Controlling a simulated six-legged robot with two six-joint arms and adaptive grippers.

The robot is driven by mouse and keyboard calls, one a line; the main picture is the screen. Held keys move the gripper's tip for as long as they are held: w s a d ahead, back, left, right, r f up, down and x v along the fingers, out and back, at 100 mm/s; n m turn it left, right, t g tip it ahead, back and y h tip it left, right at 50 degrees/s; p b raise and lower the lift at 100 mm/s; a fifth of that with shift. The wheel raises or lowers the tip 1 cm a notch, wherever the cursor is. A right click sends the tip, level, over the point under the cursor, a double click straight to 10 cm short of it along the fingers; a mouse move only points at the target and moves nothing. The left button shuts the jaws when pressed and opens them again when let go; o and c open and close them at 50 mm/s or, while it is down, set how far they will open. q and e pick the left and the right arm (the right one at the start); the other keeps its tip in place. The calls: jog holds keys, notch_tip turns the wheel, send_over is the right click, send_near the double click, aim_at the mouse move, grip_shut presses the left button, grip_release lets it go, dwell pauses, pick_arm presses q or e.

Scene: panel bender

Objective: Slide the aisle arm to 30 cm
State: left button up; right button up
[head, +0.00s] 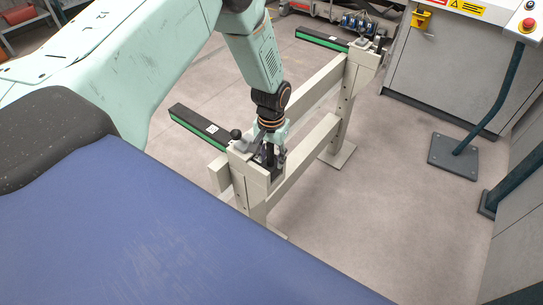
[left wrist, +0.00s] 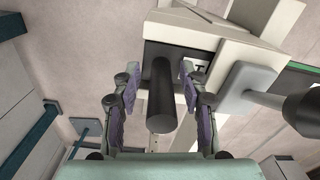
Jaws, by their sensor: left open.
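Two dark arms with green edges stick out to the left from a beige rail frame (head: 318,140). The nearer arm (head: 198,124) ends in a beige carriage block with a dark knob (head: 236,133); the farther arm (head: 322,39) is at the back. I cannot tell by label which is the aisle arm. My left gripper (head: 268,148) is at the nearer carriage, pointing down. In the left wrist view a black cylindrical handle (left wrist: 162,97) stands between the open, purple-padded fingers (left wrist: 160,92), with gaps on both sides. My right gripper is not in view.
A dark tube post on a floor plate (head: 453,156) is on the right.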

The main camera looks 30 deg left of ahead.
pick_arm(q)
jog(key=shift+d+r, duration=0.1)
jog(key=shift+s+a, duration=0.2)
jog(key=shift+s, duration=0.1)
jog(key=c, duration=0.3)
jog(key=shift+w+d, duration=0.1)
jog(key=shift+w, duration=0.15)
jog(key=c, duration=0.5)
grip_shut()
